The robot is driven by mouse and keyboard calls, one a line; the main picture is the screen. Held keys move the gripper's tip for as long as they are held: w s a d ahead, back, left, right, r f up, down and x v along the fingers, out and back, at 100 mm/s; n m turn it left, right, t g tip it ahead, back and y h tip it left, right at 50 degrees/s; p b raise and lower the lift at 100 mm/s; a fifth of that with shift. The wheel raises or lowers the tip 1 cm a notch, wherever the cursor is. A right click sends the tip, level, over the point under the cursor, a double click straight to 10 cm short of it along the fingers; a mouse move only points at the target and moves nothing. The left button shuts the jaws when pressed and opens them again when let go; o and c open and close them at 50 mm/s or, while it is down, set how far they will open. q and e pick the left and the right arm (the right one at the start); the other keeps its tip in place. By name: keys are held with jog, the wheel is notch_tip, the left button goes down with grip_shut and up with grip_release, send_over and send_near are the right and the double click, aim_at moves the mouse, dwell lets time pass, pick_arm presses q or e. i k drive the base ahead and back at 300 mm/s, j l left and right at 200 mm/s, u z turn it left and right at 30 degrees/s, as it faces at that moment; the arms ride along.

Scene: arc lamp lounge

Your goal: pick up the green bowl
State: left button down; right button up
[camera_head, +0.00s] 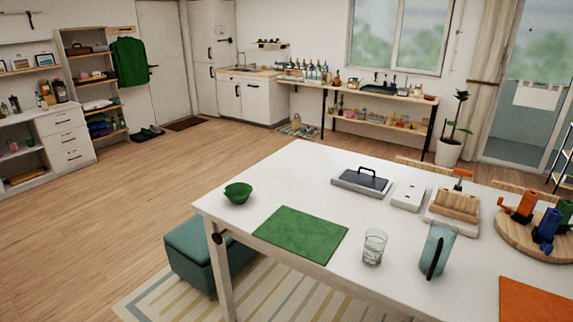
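Neither of my grippers shows in the head view.
On the table are a clear glass (374,247), a teal pitcher (437,250), a grey tray with a handle (361,181) and a round wooden board (520,232) with colored items. A teal ottoman (195,252) stands beside the table. The wooden floor (110,215) at left is clear.

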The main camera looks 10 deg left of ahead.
aim_at(238, 192)
jog(key=i+j, duration=0.1)
jog(key=j, duration=0.25)
jog(key=i+j, duration=0.15)
jog(key=j, duration=0.2)
jog(key=i+j, duration=0.1)
jog(key=j, duration=0.25)
jog(key=i+j+z, duration=0.15)
jog(key=j, duration=0.45)
jog(key=i+j+z, duration=0.15)
jog(key=j, duration=0.5)
jog(key=i+j+z, duration=0.15)
jog(key=j, duration=0.55)
jog(key=i+j+z, duration=0.15)
jog(key=j, duration=0.5)
jog(key=j+z, duration=0.15)
jog(key=j, duration=0.55)
jog(key=i+j+z, duration=0.2)
jog(key=j, duration=0.9)
jog(key=j+z, duration=0.25)
jog(key=j, duration=0.8)
